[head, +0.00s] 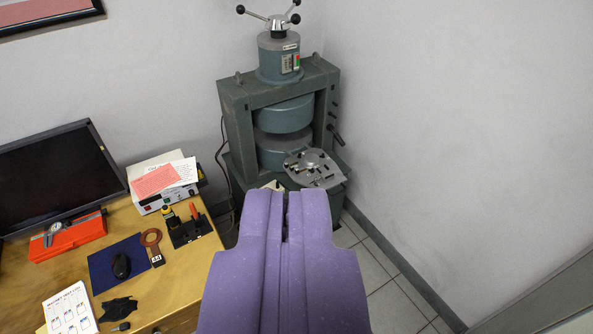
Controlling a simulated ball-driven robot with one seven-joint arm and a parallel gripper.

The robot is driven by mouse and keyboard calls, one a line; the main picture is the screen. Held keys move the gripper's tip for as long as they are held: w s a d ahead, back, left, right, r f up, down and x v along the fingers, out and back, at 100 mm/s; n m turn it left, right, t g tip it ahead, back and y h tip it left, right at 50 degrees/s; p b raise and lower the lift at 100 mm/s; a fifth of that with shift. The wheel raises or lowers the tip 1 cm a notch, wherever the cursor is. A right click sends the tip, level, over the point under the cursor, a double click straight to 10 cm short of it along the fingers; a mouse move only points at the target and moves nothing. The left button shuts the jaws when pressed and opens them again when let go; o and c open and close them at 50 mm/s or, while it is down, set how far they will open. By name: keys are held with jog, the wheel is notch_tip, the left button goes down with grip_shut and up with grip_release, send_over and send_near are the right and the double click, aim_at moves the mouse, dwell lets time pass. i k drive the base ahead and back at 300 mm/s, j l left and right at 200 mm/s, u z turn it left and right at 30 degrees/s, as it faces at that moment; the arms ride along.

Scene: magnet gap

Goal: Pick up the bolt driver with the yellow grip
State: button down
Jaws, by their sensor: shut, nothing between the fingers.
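A small tool with a yellow grip (171,217), which looks like the bolt driver, stands in a black holder (186,236) on the wooden desk (180,285). A tool with an orange-red grip (195,211) stands beside it in the same holder. The lower parts of both tools are hidden in the holder. My purple gripper (286,205) is shut and empty in the lower middle of the view. In the picture it lies to the right of the holder, apart from it.
A grey-green magnet press (232,110) stands in the corner with a round plate (313,168) in front. A monitor (55,175), a white instrument box (152,197) with papers, a red case (65,239) and a mouse (121,265) crowd the desk. Tiled floor (395,310) lies open at right.

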aim_at(169, 214)
jog(key=u, duration=0.6)
jog(key=i+j+u, duration=0.25)
jog(key=i+u, duration=0.6)
jog(key=i+l, duration=0.1)
jog(key=i, duration=0.25)
jog(key=i+l, duration=0.1)
jog(key=i, duration=0.25)
